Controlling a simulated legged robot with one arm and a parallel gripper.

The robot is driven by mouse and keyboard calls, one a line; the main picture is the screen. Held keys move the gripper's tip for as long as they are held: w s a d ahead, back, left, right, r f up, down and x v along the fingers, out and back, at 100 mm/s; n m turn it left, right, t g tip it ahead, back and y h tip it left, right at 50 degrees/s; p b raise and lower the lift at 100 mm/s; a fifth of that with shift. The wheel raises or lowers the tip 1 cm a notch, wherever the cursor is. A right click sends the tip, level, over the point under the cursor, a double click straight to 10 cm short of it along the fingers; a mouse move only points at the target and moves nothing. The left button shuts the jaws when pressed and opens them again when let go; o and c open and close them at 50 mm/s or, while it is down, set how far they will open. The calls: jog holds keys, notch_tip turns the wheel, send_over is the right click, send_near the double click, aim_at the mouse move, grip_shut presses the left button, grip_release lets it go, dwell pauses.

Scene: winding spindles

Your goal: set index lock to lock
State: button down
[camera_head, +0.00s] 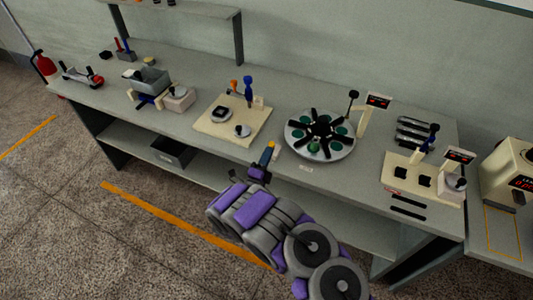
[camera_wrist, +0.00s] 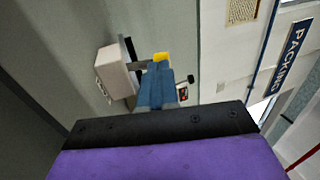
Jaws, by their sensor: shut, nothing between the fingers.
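The round dial (camera_head: 297,139) lies flat on the bench, with black radial arms and green pockets. Behind its right edge stands a beige post with a small red-lit display (camera_head: 378,101). A black ball-knobbed lever (camera_head: 353,95) rises beside this post. I cannot tell for certain which part is the index lock or how it is set. My gripper (camera_head: 268,153) is at the bench's front edge, left of the dial and apart from it. In the wrist view my gripper (camera_wrist: 161,72) is shut and empty, with blue fingers and a yellow tip.
A beige plate (camera_head: 232,132) with blue and orange handles lies left of the dial. The wrist view shows a beige box (camera_wrist: 115,72) and a PACKING sign (camera_wrist: 290,58). The bench front between plate and dial is clear.

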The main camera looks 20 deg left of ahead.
aim_at(270, 145)
jog(key=g+p, duration=0.1)
jog(key=r+g+p, duration=0.1)
jog(key=p, duration=0.1)
jog(key=shift+w+r, duration=0.2)
jog(key=shift+r, duration=0.05)
jog(key=shift+f+p, duration=0.1)
jog(key=shift+p, duration=0.6)
jog(key=p, duration=0.3)
jog(key=shift+w+r, duration=0.25)
jog(key=shift+w, duration=0.05)
jog(key=shift+w+r+g+p, duration=0.25)
jog(key=shift+r+g+p, duration=0.25)
jog(key=shift+p, duration=0.7)
jog(key=shift+w+r+g+p, duration=0.1)
jog(key=shift+w+g+p, duration=0.2)
jog(key=shift+g+p, duration=0.65)
jog(key=shift+d+f+y, duration=0.1)
jog(key=shift+f+y, duration=0.2)
jog(key=shift+f, duration=0.1)
